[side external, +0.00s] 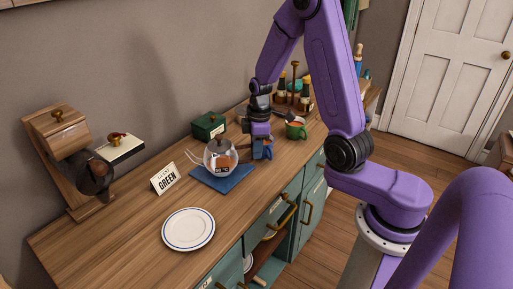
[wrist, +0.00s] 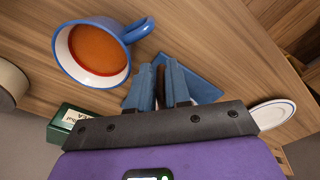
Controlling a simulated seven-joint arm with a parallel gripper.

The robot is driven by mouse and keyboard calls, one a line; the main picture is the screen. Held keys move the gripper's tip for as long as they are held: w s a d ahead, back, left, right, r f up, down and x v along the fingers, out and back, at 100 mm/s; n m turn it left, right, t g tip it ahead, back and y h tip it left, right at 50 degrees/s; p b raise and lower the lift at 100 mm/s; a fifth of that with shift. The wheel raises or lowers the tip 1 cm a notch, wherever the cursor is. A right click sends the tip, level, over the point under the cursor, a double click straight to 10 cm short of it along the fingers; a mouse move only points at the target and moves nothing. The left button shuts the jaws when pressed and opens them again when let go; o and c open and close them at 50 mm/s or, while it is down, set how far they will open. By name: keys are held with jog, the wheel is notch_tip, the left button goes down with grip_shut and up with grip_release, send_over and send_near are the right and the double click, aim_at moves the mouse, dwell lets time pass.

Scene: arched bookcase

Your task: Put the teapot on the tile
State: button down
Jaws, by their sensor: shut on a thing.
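The clear glass teapot (side external: 220,156), with brown contents and a spout to the left, shows over the blue square tile (side external: 222,180) in the side view. I cannot tell whether its base touches the tile. My gripper (side external: 262,152) is just right of the teapot, fingers pointing down. In the wrist view my blue fingers (wrist: 161,85) are shut on a narrow dark brown part, which looks like the teapot's handle. The tile (wrist: 203,85) shows beyond them, partly covered. The teapot's body is hidden in the wrist view.
A mug of tea (wrist: 95,52) is close to my fingers in the wrist view. A white plate (side external: 188,229), a card reading GREEN (side external: 164,178) and a green box (side external: 208,125) stand around the tile. The counter's front left is clear.

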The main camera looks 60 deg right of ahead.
jog(key=shift+f, duration=0.1)
jog(key=c, duration=1.4)
grip_release()
jog(key=shift+o, duration=0.2)
notch_tip(320, 180, up, 11)
jog(key=s+a+r+n, duration=0.1)
jog(key=s+a, duration=0.2)
jog(key=a, duration=0.3)
jog(key=s+a+n, duration=0.1)
jog(key=s+a, duration=0.2)
jog(key=s, duration=0.8)
jog(key=s+a+n, duration=0.1)
jog(key=s+a, duration=0.2)
jog(key=s, duration=0.8)
jog(key=shift+f+n, duration=0.25)
jog(key=shift+n, duration=0.05)
